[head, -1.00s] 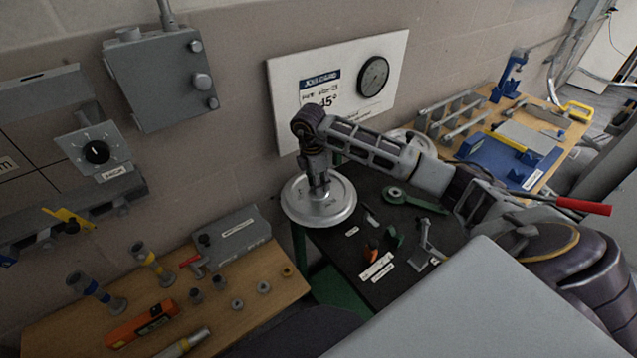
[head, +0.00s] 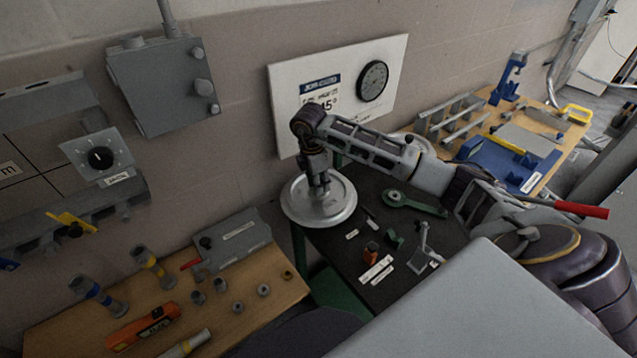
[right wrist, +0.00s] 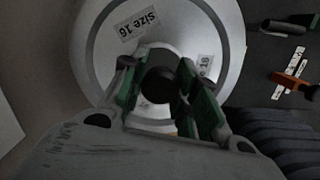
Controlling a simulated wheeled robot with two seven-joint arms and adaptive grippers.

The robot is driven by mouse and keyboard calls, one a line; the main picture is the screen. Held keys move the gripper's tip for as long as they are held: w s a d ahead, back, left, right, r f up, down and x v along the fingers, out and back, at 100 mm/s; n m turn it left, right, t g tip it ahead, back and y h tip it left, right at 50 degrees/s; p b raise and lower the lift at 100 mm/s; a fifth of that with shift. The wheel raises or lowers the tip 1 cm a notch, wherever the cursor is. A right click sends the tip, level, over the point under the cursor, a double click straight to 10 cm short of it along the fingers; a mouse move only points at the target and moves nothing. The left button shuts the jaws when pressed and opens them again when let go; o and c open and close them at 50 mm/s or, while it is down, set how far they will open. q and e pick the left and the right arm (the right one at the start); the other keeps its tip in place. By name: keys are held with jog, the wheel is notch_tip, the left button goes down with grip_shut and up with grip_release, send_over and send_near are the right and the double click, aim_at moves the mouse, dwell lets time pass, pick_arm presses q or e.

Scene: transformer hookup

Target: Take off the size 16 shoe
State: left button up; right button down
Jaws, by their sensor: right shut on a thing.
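The size 16 shoe (head: 296,207) is a round silver disc at the back left corner of the dark table (head: 349,287). Its "size 16" labels are readable on the disc in the right wrist view (right wrist: 92,42). My right gripper (head: 321,188) points down over the disc's middle. In the right wrist view the green-padded fingers (right wrist: 163,98) are closed on the raised centre of the shoe, around a dark round middle. What lies under the disc is hidden. My left gripper is not in view.
A green wrench-like tool (head: 412,204) and small labelled parts lie on the dark table. A wooden bench (head: 262,300) with tools, fittings and a grey box (head: 238,243) stands at left. A white board with a dial (head: 336,92) hangs behind. A blue tool (head: 497,165) lies on the right bench.

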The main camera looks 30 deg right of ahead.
jog(key=shift+r+p, duration=0.35)
jog(key=shift+r, duration=0.3)
dwell(0.5)
jog(key=shift+r+p, duration=1.45)
jog(key=shift+r, duration=0.95)
jog(key=shift+d+f, duration=0.1)
jog(key=shift+f, duration=0.1)
